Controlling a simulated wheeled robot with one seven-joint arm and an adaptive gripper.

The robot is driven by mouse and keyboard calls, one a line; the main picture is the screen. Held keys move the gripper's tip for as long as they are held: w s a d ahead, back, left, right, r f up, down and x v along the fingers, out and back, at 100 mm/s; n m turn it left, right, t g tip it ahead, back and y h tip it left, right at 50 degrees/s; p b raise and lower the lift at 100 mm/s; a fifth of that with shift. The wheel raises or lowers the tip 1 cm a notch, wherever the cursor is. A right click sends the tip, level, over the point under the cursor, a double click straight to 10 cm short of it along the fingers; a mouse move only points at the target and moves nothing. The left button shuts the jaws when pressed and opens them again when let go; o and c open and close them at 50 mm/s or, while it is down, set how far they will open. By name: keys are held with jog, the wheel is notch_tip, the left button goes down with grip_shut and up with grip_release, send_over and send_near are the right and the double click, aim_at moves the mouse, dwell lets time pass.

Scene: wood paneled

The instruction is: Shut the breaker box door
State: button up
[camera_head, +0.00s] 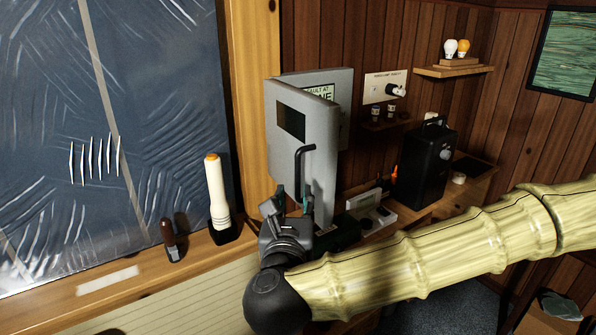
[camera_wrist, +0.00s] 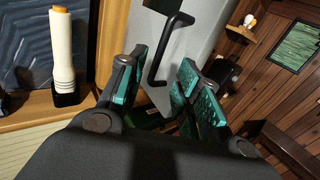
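The breaker box door (camera_head: 288,126) is a grey metal panel with a dark window and a black bar handle (camera_head: 299,172). It stands swung out from the grey breaker box (camera_head: 345,92) on the wood wall, so the box is open. My gripper (camera_head: 290,198) is just in front of the lower part of the door, near the handle's lower end. In the wrist view, the fingers (camera_wrist: 157,92) are spread apart with teal pads, and the handle (camera_wrist: 165,52) shows between and beyond them. Nothing is held. Whether a finger touches the door cannot be told.
A white flashlight (camera_head: 216,192) and a small brown-handled tool (camera_head: 171,240) stand on the wooden ledge at left. A black box (camera_head: 426,165) and small items sit on the bench at right. A wall panel (camera_head: 384,88) is beside the breaker box.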

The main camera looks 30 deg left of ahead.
aim_at(298, 172)
jog(key=shift+m, duration=0.3)
jog(key=p+x, duration=0.1)
jog(key=x, duration=0.2)
jog(key=r+p+x, duration=0.1)
jog(key=x, duration=0.2)
jog(key=p+x, duration=0.2)
jog(key=x, duration=0.1)
jog(key=shift+r, duration=0.35)
jog(key=shift+x, duration=0.9)
jog(key=shift+d+f, duration=0.1)
jog(key=shift+f, duration=0.05)
grip_shut()
